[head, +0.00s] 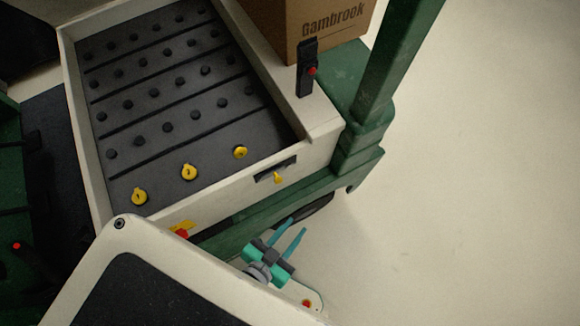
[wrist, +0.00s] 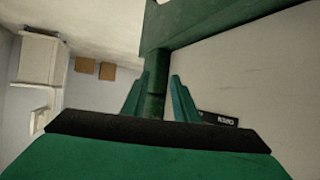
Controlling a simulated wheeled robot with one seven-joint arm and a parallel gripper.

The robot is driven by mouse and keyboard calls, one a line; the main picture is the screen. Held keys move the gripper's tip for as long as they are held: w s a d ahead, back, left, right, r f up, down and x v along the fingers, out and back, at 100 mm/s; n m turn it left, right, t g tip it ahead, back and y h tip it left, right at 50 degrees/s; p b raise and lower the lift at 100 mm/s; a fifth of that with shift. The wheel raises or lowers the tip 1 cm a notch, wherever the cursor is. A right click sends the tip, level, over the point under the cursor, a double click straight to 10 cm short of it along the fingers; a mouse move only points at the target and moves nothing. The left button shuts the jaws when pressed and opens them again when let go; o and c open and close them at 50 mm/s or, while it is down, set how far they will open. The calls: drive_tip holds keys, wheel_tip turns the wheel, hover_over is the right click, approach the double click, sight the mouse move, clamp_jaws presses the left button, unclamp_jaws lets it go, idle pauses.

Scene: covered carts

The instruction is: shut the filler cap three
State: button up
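Three yellow filler caps stand in a row near the front of the dark panel in the cart's tray: left (head: 139,197), middle (head: 189,172) and right (head: 240,152). Each has a small dark mark, too small to read surely, so I cannot tell which is number three. Whether each cap is open or shut is also unclear. My gripper (head: 298,225) is outside the tray, in front of and below its front wall, apart from the caps. Its teal fingers are spread and empty. In the wrist view the fingers (wrist: 158,97) also stand apart; no caps show there.
The cream tray wall (head: 318,147) surrounds the panel and its rows of black knobs. A black box with a red button (head: 307,70), a cardboard box (head: 315,25) and a green post (head: 395,60) stand right. Floor at right is clear.

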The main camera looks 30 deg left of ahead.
drive_tip(key=shift+d, duration=0.1)
drive_tip(key=s+d+r+n+t+y, duration=0.1)
drive_tip(key=d+r+n+t+y, duration=0.1)
drive_tip(key=d+r, duration=0.4)
wheel_tip(320, 180, up, 2)
drive_tip(key=shift+s+d+r+t, duration=0.15)
drive_tip(key=shift+s+d+t, duration=0.1)
drive_tip(key=shift+s+t, duration=0.25)
